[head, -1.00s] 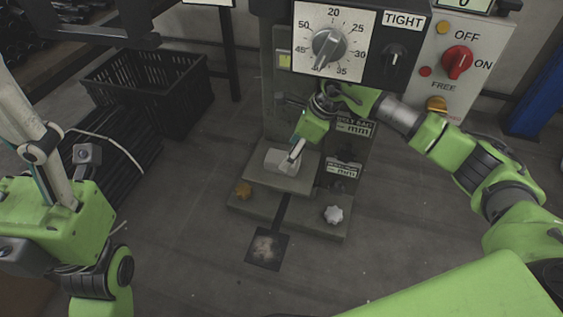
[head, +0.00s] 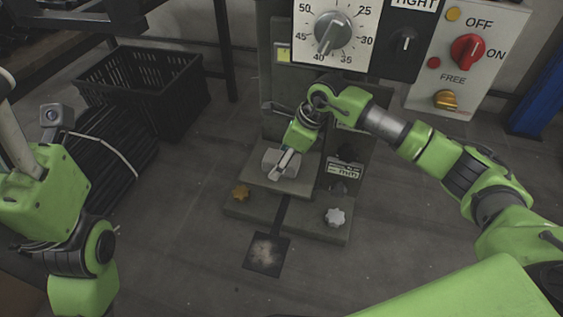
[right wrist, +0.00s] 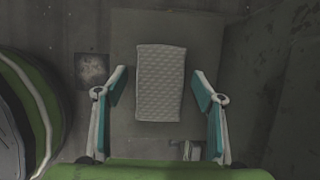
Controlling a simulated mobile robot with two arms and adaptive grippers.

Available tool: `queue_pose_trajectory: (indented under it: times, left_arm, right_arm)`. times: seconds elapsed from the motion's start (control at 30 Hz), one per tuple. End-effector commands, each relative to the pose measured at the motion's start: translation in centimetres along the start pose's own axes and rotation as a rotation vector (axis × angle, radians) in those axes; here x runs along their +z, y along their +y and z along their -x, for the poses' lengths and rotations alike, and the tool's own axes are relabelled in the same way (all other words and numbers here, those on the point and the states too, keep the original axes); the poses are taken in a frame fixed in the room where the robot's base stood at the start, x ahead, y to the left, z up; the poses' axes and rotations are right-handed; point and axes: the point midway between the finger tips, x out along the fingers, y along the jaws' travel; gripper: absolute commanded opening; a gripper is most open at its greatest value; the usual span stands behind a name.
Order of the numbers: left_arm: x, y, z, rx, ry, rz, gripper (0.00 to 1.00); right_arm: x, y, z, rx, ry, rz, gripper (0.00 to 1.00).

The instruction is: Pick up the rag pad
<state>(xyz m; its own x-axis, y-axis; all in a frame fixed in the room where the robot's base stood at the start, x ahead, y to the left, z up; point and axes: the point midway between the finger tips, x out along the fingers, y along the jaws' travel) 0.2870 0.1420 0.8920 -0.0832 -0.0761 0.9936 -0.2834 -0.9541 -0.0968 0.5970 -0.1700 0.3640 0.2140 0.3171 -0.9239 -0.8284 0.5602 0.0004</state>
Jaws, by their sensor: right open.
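The rag pad (right wrist: 160,70) is a pale quilted rectangle. It lies flat on the plate of the press, and in the right wrist view it sits between the two fingers. In the head view the rag pad (head: 270,165) is partly covered by my right gripper (head: 286,160). In the right wrist view my right gripper (right wrist: 160,92) is open, with one teal-padded finger on each side of the pad and a gap at both sides. Height above the plate is hard to judge. My left arm is at the left, but its fingers do not show.
The press base (head: 315,233) carries a brass knob (head: 240,193) and a silver knob (head: 335,217). The dial panel (head: 333,35) and switch box (head: 468,50) stand behind. A black crate (head: 150,85) is at back left. The floor in front is mostly clear.

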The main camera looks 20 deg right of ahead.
Motion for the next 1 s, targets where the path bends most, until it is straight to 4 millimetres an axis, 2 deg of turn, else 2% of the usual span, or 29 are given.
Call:
queue_pose_trajectory:
  times: [0.53, 0.57, 0.7, 1.0]
  left_arm:
    - [0.01, 0.02, -0.01, 0.001, 0.000, 0.000, 0.59]
    - [0.01, 0.02, -0.01, 0.001, 0.000, 0.000, 0.59]
    - [0.01, 0.02, -0.01, 0.001, 0.000, 0.000, 0.59]
    - [-0.01, 0.01, -0.01, 0.000, 0.001, 0.000, 0.59]
  right_arm:
    - [-0.20, -0.01, -0.41, 0.000, 0.001, 0.000, 0.62]
    - [-0.20, -0.01, -0.41, 0.000, 0.001, 0.000, 0.57]
    - [-0.22, 0.00, -0.43, 0.000, 0.001, 0.000, 0.21]
    - [-0.27, 0.03, -0.48, 0.001, 0.002, 0.000, 0.21]
